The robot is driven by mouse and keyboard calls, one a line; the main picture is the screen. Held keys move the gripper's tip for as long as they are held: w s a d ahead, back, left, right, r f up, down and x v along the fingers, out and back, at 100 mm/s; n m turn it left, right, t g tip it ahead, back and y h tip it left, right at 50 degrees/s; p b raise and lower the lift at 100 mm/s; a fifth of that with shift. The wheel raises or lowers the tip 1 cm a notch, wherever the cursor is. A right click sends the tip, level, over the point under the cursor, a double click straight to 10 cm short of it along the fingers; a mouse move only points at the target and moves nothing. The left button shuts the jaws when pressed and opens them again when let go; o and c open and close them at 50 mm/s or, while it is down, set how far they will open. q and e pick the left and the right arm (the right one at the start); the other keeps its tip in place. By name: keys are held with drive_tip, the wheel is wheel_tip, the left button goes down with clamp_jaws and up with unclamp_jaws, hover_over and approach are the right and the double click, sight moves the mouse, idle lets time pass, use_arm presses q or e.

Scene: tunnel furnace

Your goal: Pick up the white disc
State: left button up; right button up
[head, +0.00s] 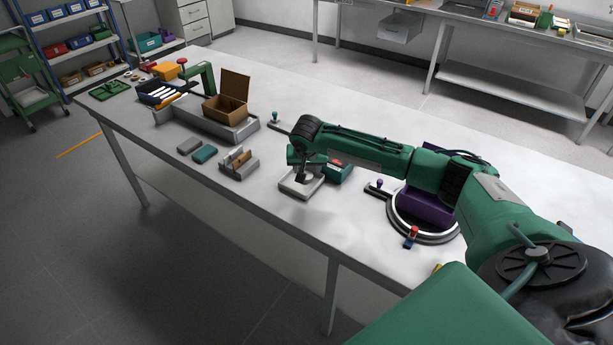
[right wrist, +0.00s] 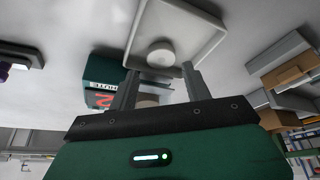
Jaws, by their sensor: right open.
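The white disc (right wrist: 161,53) is a small pale round piece lying in a shallow light-grey tray (right wrist: 208,45). In the head view the tray (head: 290,189) stands near the front edge of the table, and my gripper hides the disc. My right gripper (head: 301,180) is over the tray, pointing down. In the right wrist view its two fingers (right wrist: 160,80) are spread apart with the disc ahead between their tips, not gripped. My left gripper is not in view.
A purple device with a ring (head: 425,205) is under my right arm.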

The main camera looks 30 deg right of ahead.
drive_tip(key=shift+p+x, duration=0.55)
drive_tip(key=shift+x, duration=1.7)
drive_tip(key=shift+a, duration=0.1)
drive_tip(key=c, duration=0.8)
drive_tip(key=shift+o, duration=0.2)
